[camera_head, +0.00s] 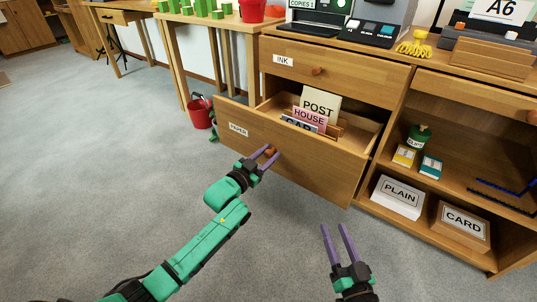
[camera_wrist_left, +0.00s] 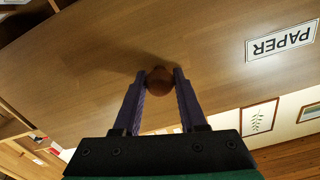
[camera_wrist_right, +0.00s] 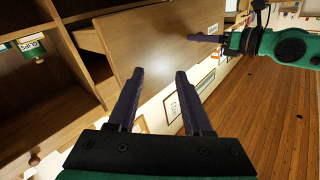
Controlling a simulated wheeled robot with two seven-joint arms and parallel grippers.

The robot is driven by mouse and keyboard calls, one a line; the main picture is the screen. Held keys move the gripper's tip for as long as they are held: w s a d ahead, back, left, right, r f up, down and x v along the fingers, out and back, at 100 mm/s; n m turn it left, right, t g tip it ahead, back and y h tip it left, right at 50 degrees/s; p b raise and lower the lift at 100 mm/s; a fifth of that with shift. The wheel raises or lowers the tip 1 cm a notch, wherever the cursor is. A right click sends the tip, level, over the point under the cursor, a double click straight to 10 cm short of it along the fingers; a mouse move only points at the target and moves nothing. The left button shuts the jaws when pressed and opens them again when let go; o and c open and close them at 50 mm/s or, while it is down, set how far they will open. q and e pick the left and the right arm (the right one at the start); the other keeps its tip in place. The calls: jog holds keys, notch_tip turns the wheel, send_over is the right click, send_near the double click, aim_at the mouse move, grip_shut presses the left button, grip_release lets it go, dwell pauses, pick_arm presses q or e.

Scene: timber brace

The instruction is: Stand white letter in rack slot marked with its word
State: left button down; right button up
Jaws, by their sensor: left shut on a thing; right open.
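My left gripper (camera_head: 264,159) is shut on the round brown knob of the drawer labelled PAPER (camera_head: 318,165). In the left wrist view the knob (camera_wrist_left: 159,80) sits between both fingers. The drawer stands pulled out. Inside it is a wooden rack (camera_head: 335,131) with upright cards: a cream one reading POST (camera_head: 320,102), a pink one reading HOUSE (camera_head: 309,116), and a blue one (camera_head: 297,124) whose word is partly hidden by the drawer front. I cannot make out a separate white letter. My right gripper (camera_head: 337,228) is open and empty, in front of the cabinet.
A shut INK drawer (camera_head: 335,71) lies above. On the right, low shelves hold boxes marked PLAIN (camera_head: 398,195) and CARD (camera_head: 461,224). A red bucket (camera_head: 201,113) stands on the floor left of the drawer. The grey floor at left is clear.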

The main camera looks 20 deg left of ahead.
pick_arm(q)
jog(key=shift+s, duration=0.1)
dwell(0.6)
jog(key=shift+s+a+p, duration=0.1)
jog(key=shift+p, duration=0.25)
jog(key=p+v, duration=0.2)
jog(key=shift+s+a, duration=0.1)
jog(key=shift+s, duration=0.2)
pick_arm(e)
jog(key=s+f+g, duration=0.5)
jog(key=s+f, duration=0.4)
jog(key=f, duration=0.1)
jog(key=shift+s+a+f+h, duration=0.15)
jog(key=shift+a+f+h, duration=0.1)
jog(key=shift+a+h, duration=0.1)
pick_arm(q)
jog(key=shift+c, duration=2.3)
grip_release()
pick_arm(e)
jog(key=shift+r, duration=0.1)
